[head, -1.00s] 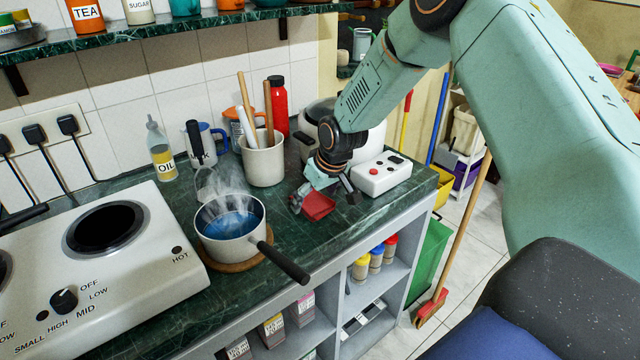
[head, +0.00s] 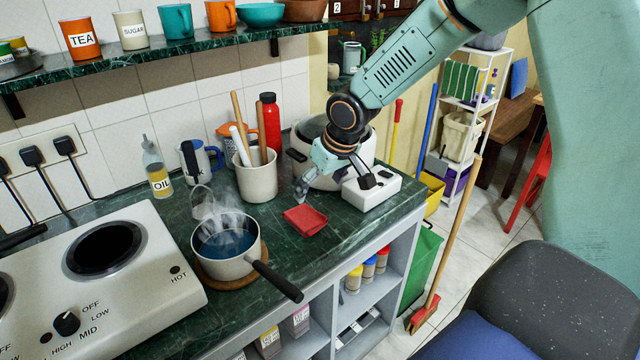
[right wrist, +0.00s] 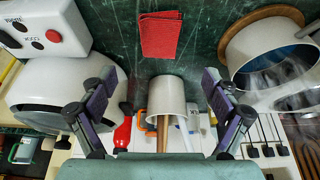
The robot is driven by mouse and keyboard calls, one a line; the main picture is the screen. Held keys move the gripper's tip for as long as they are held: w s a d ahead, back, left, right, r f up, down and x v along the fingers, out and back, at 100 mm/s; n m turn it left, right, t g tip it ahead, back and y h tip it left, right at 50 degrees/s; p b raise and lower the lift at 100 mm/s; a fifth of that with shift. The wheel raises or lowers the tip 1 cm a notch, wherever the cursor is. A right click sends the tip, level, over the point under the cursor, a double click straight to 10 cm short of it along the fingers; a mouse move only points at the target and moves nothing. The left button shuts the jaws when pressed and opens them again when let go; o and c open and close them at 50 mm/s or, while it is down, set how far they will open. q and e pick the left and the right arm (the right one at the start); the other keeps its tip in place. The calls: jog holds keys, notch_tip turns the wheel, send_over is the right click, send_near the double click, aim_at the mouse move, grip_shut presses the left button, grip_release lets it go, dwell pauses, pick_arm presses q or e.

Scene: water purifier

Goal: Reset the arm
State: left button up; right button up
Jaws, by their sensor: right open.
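My right gripper (head: 334,184) is over the dark green counter (head: 325,228), between the utensil pot and the white button box. In the right wrist view its two fingers (right wrist: 165,108) are spread wide with nothing held between them. My right arm comes in from the upper right. My left gripper is not in view.
A steaming pan (head: 226,255) of blue liquid stands on a wooden mat. A red cloth (head: 305,219) lies flat nearby. The utensil pot (head: 257,180), white rounded appliance (head: 309,150) and button box (head: 372,192) surround the gripper. A shelf (head: 200,48) overhangs at left.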

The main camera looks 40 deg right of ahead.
aim_at(307, 215)
dwell(0.4)
jog(key=b+x, duration=0.3)
jog(key=x, duration=0.8)
jog(key=shift+f+b, duration=0.15)
jog(key=shift+b, duration=0.15)
jog(key=shift+w+f+b, duration=0.25)
jog(key=shift+f+b, duration=0.1)
jog(key=shift+f, duration=0.3)
jog(key=shift+r, duration=0.3)
jog(key=shift+s, duration=0.1)
